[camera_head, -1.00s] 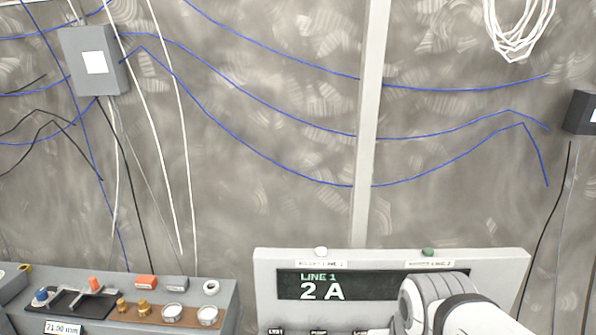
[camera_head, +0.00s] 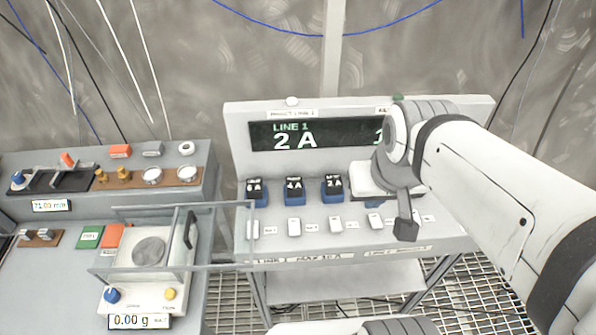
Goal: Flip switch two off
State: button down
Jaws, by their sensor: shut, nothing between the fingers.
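A white control panel (camera_head: 240,150) stands in the middle with a dark display reading "LINE 1" and "2 A"; more display text on the right is partly covered by my arm. Several black-and-blue blocks (camera_head: 294,190) with amp labels sit on its sloped face. Below them runs a row of small white switches (camera_head: 294,227), with labels too small to read, so I cannot tell which is switch two. My gripper (camera_head: 405,229) is shut and empty, pointing down over the right part of this row. It hides part of the panel there; I cannot tell whether it touches a switch.
A scale with a glass shield (camera_head: 150,250) stands left of the panel, its display reading 0.00 g. Behind it a grey console (camera_head: 190,195) carries knobs and terminals. Metal grating (camera_head: 235,310) shows below. The wall has hanging cables.

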aim_at(294, 228)
jog(key=z, duration=0.75)
jog(key=k, duration=1.1)
jog(key=u, duration=0.75)
jog(key=i, duration=1)
jog(key=u, duration=0.05)
